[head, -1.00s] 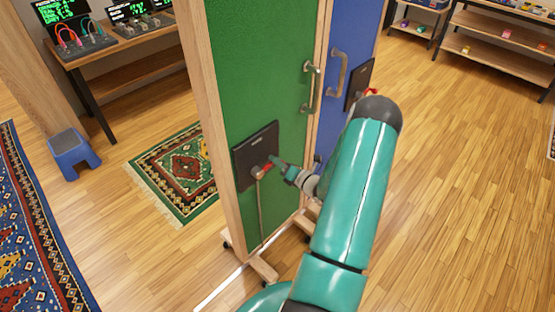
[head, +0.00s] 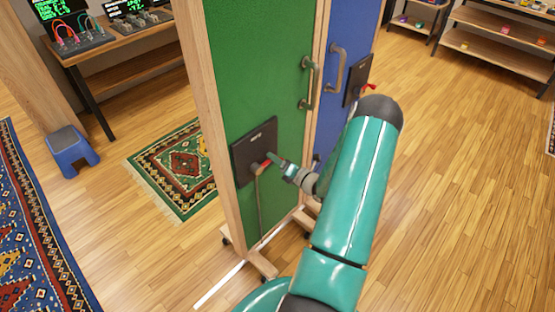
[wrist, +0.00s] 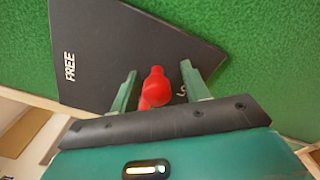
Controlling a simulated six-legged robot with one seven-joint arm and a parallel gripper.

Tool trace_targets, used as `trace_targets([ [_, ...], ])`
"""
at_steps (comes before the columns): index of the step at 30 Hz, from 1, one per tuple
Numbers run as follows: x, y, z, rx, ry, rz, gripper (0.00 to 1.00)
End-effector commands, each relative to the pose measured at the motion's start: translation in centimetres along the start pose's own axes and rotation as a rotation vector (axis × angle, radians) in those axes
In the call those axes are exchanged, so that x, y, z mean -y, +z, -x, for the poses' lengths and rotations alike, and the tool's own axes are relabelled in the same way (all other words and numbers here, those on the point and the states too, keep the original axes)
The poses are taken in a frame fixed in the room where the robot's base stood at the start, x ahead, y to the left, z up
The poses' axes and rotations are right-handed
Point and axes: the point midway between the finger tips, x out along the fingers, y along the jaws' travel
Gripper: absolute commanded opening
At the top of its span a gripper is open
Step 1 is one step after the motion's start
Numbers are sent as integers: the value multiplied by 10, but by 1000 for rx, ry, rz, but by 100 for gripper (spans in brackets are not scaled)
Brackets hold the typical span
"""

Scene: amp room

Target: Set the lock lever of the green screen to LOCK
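The green screen (head: 285,60) stands upright in a wooden frame. A dark plate (head: 241,152) is on its lower part, with a red lever (head: 266,164) on it. In the wrist view the plate (wrist: 95,50) reads FREE at its left. A label at its right is mostly hidden by a finger. The red lever (wrist: 157,85) stands between my gripper's green fingers (wrist: 158,70), nearer the left one, with a gap visible on each side. My gripper (head: 271,159) is open around the lever. In the head view the fingertips and lever overlap, so contact is unclear there.
A blue screen (head: 349,30) adjoins at the right, with its own dark plate (head: 356,78) and red lever (head: 369,86). Handles (head: 309,85) stick out from the screens. A blue stool (head: 73,147) and rug (head: 178,165) lie left. The floor at right is clear.

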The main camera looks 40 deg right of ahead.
Motion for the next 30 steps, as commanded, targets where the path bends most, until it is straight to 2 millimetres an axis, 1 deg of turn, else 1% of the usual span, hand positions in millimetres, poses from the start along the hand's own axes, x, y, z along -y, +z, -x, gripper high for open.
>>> trace_targets([
  [5, 0, 2, 1, 2, 2, 2, 46],
  [8, 0, 2, 10, 3, 1, 1, 46],
  [11, 0, 2, 25, 5, 0, 1, 46],
  [21, 1, 1, 99, 4, -3, 1, 46],
  [24, 0, 1, 117, 3, -1, 0, 46],
  [27, 0, 1, 130, 2, -2, 0, 46],
  [30, 0, 0, 136, 1, 1, 0, 46],
])
